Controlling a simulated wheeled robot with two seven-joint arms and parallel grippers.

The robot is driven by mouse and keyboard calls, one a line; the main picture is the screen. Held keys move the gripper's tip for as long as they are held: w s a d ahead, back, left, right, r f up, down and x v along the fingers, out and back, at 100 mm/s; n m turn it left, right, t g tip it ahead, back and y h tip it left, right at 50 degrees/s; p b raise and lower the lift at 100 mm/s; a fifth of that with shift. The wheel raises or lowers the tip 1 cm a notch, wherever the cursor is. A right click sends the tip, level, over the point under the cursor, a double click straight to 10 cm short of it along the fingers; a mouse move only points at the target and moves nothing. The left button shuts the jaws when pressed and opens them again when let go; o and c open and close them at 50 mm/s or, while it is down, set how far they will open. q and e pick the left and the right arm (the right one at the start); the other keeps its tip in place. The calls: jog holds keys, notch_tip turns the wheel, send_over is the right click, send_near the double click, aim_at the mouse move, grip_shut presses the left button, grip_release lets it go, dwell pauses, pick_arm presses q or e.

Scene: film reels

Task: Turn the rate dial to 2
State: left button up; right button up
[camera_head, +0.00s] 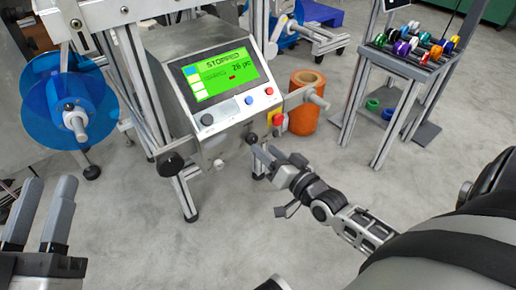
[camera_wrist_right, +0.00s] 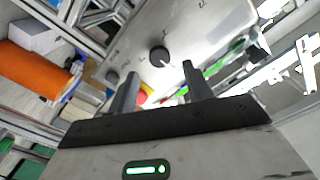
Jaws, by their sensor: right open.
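The dial (camera_head: 251,138) is a small black knob on the grey front plate below the control panel. In the right wrist view the dial (camera_wrist_right: 158,56) has a white pointer mark and small markings around it, too blurred to read. My right gripper (camera_head: 268,153) is open and empty, just in front of the plate. In the wrist view its fingertips (camera_wrist_right: 160,72) stand either side of the line to the dial, apart from it as far as I can tell. My left gripper (camera_head: 48,182) is open and empty at the lower left, far from the dial.
The panel screen (camera_head: 220,75) reads STOPPED. An orange roll (camera_head: 304,100), a blue reel (camera_head: 68,110) and a spool rack (camera_head: 405,60) stand around.

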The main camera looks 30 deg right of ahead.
aim_at(254, 140)
pick_arm(q)
jog(key=shift+s+r+m+t+h+b, duration=0.15)
jog(key=shift+r+m+t+h+b, duration=0.45)
jog(key=shift+r+m+h, duration=0.7)
pick_arm(e)
jog(key=shift+w+a, duration=0.2)
jog(key=shift+w, duration=1.95)
pick_arm(q)
jog(key=shift+r, duration=0.1)
pick_arm(e)
jog(key=c, duration=1)
pick_arm(q)
jog(key=shift+y+p, duration=0.4)
jog(key=shift+y, duration=0.1)
pick_arm(e)
jog(key=shift+o, duration=0.2)
